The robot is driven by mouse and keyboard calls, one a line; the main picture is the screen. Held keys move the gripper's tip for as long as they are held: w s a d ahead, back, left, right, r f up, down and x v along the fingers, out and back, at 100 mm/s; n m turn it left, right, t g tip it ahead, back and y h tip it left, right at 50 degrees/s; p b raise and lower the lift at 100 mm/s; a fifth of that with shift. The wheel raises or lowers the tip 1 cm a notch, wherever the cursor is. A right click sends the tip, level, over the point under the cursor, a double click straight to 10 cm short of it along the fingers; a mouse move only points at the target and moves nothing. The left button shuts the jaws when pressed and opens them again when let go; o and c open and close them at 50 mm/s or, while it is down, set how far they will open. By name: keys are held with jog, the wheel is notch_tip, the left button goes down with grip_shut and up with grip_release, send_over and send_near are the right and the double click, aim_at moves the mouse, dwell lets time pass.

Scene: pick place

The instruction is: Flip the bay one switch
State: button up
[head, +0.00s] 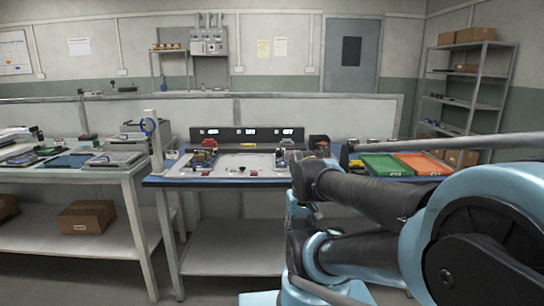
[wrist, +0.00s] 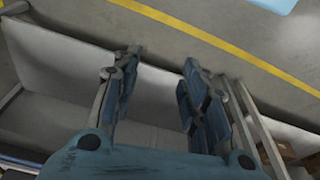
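A long dark panel (head: 230,139) stands along the back of the blue-edged workbench (head: 225,182) in the head view. It carries several small white labels; the lettering is too small to read surely, and I cannot tell which marks bay one. Any switch on the panel is too small to make out. My gripper (wrist: 162,64) is open and empty in the wrist view, its two dark blue fingers apart above the floor and a pale shelf-like surface. No switch or panel shows in the wrist view. In the head view I cannot clearly pick out the gripper.
A pale board (head: 245,161) with small parts lies before the panel. A green tray (head: 385,165) and an orange tray (head: 424,164) sit at the right. A white post (head: 154,145) stands at the bench's left end. A cluttered side table (head: 70,172) is further left.

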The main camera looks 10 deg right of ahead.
jog(key=shift+c, duration=1.3)
jog(key=shift+s+r, duration=0.2)
jog(key=shift+r, duration=0.45)
grip_shut()
jog(key=w+a+r+t+h, duration=0.1)
jog(key=w+a+r, duration=0.2)
jog(key=w+r, duration=0.3)
jog(key=w+a+r+m+t, duration=0.1)
jog(key=w+a+r, duration=0.2)
jog(key=w, duration=0.5)
jog(key=w+a+r+h, duration=0.1)
jog(key=w+a+r, duration=0.35)
jog(key=w, duration=0.25)
jog(key=w+a+r+t, duration=0.1)
jog(key=w+a+r, duration=0.1)
jog(key=w+a, duration=0.2)
jog(key=w+a+r+t, duration=0.1)
jog(key=w+a, duration=0.4)
jog(key=a, duration=0.6)
jog(key=w+a+r+t+y, duration=0.1)
jog(key=w+a+r, duration=0.1)
jog(key=w+a, duration=0.3)
jog(key=a, duration=0.3)
jog(key=shift+r+m, duration=0.3)
jog(key=shift+m, duration=0.1)
jog(key=shift+w+a, duration=0.1)
